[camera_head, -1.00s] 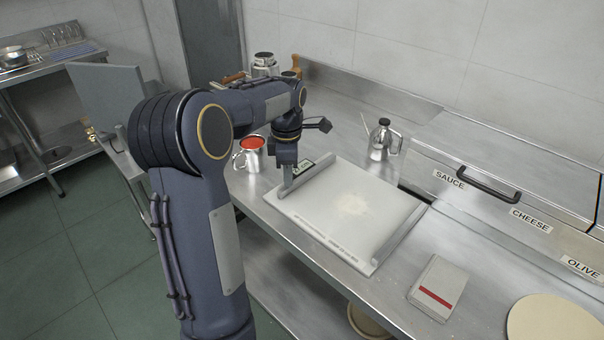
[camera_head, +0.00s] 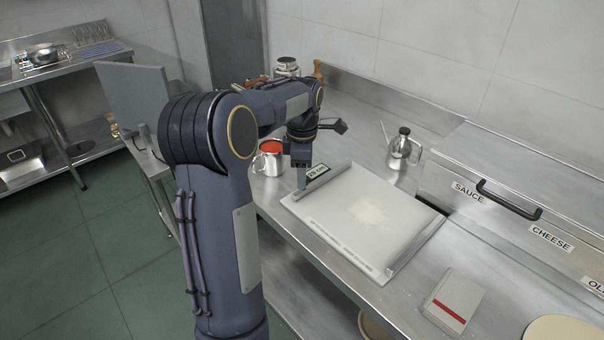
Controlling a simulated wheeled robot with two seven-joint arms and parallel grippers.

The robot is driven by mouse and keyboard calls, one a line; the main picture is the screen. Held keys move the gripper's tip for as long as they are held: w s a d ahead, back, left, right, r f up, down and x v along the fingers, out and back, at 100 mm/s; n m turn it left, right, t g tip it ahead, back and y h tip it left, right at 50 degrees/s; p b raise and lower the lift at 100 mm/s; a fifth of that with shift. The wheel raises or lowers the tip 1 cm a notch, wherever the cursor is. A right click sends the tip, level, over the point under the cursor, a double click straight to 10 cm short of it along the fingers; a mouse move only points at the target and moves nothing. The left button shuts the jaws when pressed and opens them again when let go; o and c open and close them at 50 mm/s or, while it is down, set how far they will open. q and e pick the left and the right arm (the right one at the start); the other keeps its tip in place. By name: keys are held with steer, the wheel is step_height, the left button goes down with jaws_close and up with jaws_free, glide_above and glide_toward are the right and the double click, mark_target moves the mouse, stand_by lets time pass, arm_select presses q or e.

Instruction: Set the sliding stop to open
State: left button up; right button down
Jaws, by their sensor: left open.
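A white board (camera_head: 350,215) lies on the steel counter, with a pale dusting in its middle. A grey bar (camera_head: 326,180) runs along its left edge and another grey bar (camera_head: 412,251) along its right edge. I cannot tell for sure which bar is the sliding stop. A small label with dark lettering (camera_head: 317,171) stands by the left bar. My right gripper is not in view.
A metal mug of red sauce (camera_head: 268,165) stands left of the gripper. A steel oil can (camera_head: 400,150) stands behind the board. A box with a red stripe (camera_head: 452,303) lies right of it, before the labelled bins (camera_head: 505,220).

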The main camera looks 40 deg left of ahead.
arm_select(q)
step_height(320, 180, up, 6)
steer(key=shift+r, duration=0.45)
steer(key=shift+s, duration=0.1)
